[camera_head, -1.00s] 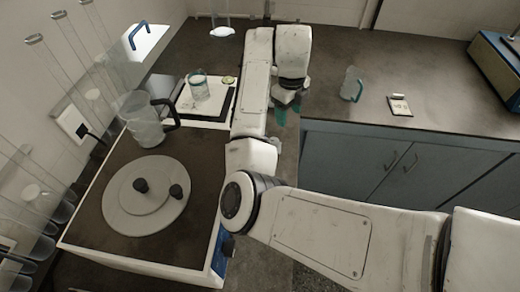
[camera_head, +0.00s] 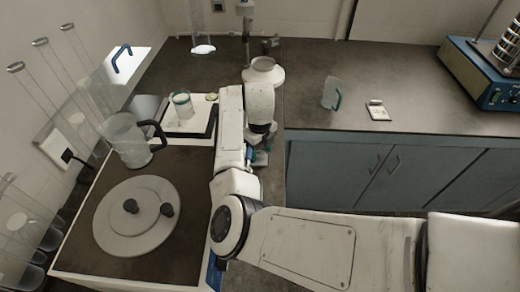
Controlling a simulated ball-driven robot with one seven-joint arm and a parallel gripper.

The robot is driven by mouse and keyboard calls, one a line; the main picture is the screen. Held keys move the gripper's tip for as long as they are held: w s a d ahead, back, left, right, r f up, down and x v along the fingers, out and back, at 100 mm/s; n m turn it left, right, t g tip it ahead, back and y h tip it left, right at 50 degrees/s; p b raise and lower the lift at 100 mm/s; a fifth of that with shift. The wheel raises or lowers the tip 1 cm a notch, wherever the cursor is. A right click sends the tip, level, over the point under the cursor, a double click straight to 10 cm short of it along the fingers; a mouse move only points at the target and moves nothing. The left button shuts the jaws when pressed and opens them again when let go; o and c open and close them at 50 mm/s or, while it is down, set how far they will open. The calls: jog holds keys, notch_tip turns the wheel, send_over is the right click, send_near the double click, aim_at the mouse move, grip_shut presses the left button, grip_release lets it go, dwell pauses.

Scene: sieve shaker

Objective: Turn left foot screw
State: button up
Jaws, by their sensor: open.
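My gripper (camera_head: 260,156) is mostly hidden below the arm's wrist, near the front edge of the counter. Its teal fingertips show just under the wrist, to the right of my white forearm. A small bright blue part shows beside them, too small to identify. The sieve shaker (camera_head: 488,83) stands at the far right, with a blue front, cream top and a stack of metal sieves (camera_head: 510,48), cut off by the picture edge. The gripper is well to the left of it. I cannot make out a left foot screw.
A dark-topped unit with a round plate (camera_head: 136,216) and two black knobs fills the lower left.

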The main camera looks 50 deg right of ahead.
jog(key=shift+f, duration=0.25)
jog(key=c, duration=1)
